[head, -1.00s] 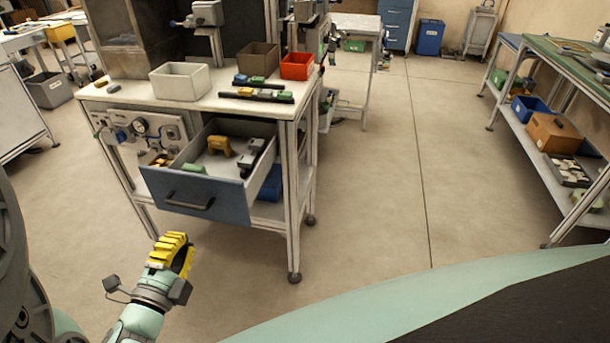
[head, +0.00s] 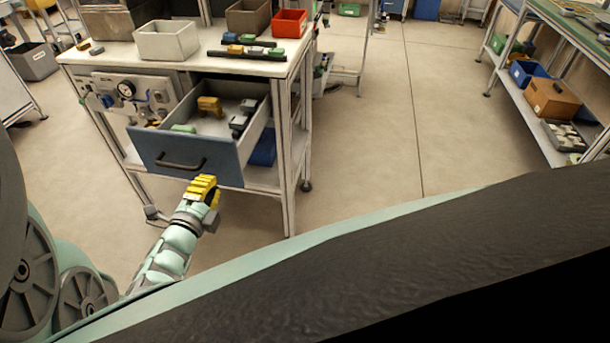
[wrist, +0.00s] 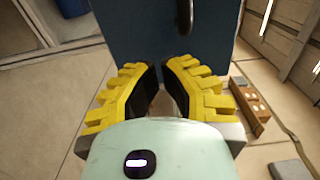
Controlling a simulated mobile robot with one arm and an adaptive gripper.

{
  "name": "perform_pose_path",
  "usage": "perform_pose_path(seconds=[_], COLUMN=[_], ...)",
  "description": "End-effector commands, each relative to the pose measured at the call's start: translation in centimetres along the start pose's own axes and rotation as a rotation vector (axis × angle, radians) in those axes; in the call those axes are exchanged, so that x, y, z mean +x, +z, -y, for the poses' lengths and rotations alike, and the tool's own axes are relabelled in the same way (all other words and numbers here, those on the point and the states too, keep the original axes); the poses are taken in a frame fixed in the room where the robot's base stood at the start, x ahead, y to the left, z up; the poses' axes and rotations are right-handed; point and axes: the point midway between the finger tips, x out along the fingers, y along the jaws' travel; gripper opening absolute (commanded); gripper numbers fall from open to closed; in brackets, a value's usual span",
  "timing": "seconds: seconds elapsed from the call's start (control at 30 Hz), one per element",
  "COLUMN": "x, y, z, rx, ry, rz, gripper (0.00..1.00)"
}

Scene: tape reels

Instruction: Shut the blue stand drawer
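The blue stand drawer (head: 190,160) is pulled out of the white stand at left in the head view. Its blue front has a dark bar handle (head: 181,166). In it lie a yellow part (head: 209,106), a green part (head: 184,128) and grey parts (head: 242,117). My gripper (head: 203,182), with yellow fingers, is at the lower right part of the drawer front; I cannot tell if it touches. In the wrist view the blue front (wrist: 150,35) fills the top middle beyond the fingertips. My gripper (wrist: 159,67) is partly open, with a narrow, empty gap between its fingers.
The white stand (head: 286,185) carries a light bin (head: 167,41), a brown bin (head: 248,18) and a red bin (head: 289,23). A blue bin (head: 263,148) sits on its lower shelf. A shelf bench (head: 520,105) stands at right. The floor between is clear.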

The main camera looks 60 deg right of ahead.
Motion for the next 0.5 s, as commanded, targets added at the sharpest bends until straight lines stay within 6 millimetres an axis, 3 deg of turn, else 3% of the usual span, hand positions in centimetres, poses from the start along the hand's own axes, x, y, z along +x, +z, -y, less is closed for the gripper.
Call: perform_pose_path(seconds=[0.2, 0.5], x=[2.7, 4.0], y=[-0.1, -0.1], z=[0.1, 0.0], rx=[-0.001, -0.001], ry=[-0.001, -0.001], rz=[-0.003, -0.001], gripper=[0.00, 0.00])
